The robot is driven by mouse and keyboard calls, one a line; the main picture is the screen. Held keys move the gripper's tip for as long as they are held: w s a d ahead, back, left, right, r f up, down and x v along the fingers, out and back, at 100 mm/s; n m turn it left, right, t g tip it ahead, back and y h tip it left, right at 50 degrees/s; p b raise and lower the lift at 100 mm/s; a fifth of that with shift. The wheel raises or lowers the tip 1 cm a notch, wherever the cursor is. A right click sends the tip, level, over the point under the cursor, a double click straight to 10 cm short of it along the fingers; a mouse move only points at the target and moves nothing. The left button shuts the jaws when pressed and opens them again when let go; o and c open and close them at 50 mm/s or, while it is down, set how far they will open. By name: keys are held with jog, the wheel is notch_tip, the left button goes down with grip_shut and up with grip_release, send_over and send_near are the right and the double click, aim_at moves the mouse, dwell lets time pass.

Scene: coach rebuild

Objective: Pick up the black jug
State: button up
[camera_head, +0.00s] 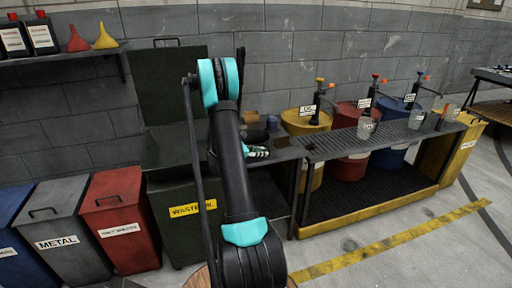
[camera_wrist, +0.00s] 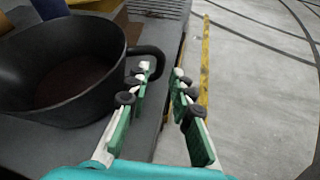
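The black jug (camera_wrist: 62,70) fills the left of the wrist view, upright, with an open round mouth. Its handle (camera_wrist: 151,50) points right, toward my fingertips. My gripper (camera_wrist: 162,72) is open, its green-and-white fingers apart. The handle's outer end lies just beyond the fingertips and partly behind the left one; I cannot tell whether they touch. In the head view, the jug (camera_head: 259,134) is a dark shape on the counter, largely hidden by my arm, with my gripper (camera_head: 262,153) close in front of it.
The counter (camera_head: 283,153) has a brown item (camera_head: 250,117) and a blue item (camera_head: 272,122) behind the jug. A slatted bench (camera_head: 345,143) with clear cups (camera_head: 366,128) adjoins right, before several pump-topped drums. A waste-oil bin (camera_head: 180,225) stands at left.

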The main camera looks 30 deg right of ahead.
jog(key=shift+x, duration=2.7)
jog(key=shift+c, duration=0.6)
grip_shut()
